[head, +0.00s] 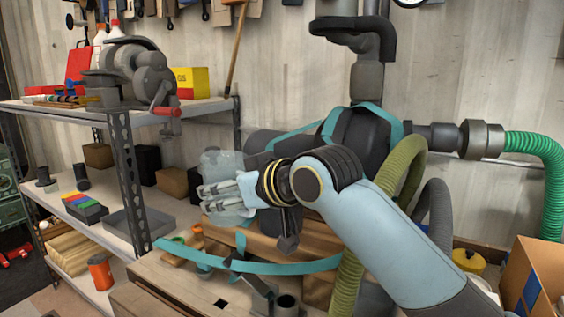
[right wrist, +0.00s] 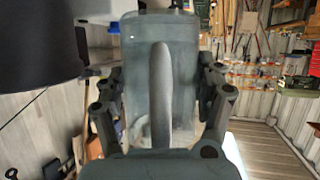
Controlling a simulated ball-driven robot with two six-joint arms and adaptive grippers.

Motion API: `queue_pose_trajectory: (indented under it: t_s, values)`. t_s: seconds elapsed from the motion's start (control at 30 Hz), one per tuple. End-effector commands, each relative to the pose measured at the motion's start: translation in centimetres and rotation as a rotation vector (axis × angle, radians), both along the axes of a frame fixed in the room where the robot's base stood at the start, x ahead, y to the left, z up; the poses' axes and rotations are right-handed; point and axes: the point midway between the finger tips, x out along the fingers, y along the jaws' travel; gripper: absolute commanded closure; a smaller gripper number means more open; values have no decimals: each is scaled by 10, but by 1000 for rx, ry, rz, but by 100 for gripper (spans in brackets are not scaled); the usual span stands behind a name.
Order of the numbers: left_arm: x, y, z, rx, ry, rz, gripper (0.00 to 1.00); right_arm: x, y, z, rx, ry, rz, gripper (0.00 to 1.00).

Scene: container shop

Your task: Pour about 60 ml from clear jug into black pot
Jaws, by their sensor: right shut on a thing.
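My right gripper (head: 222,197) reaches in from the right, its pale fingers pointing left. It is shut on the clear jug (head: 218,162), a see-through vessel held in the air by the workbench. In the right wrist view the jug (right wrist: 182,75) stands between the fingers of the right gripper (right wrist: 162,90), its pale handle facing the camera. It looks about upright; I cannot tell its liquid level. A large dark round-edged thing (right wrist: 38,40) shows at the upper left there; I cannot tell whether it is the black pot. My left gripper is not in view.
A wooden workbench (head: 180,285) with a teal band and small parts lies below the jug. A green hose (head: 540,150) and an open cardboard box (head: 535,275) are at right.

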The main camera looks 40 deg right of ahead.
Motion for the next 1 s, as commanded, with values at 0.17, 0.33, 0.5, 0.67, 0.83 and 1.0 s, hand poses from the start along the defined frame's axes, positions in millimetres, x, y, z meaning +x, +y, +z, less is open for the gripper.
queue_pose_trajectory:
  t_s: [0.17,0.33,0.5,0.67,0.83,1.0]
  values:
    - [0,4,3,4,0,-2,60,6,-1,-2,-1,4,-23,69]
    - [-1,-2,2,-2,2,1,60,6,0,-2,-1,4,-20,69]
    - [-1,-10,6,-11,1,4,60,6,-2,6,23,5,-19,69]
    - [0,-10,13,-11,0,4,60,6,-5,20,76,11,-17,69]
    - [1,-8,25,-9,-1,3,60,6,-10,41,167,21,-18,69]
    - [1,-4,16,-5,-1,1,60,7,-16,41,279,37,-17,69]
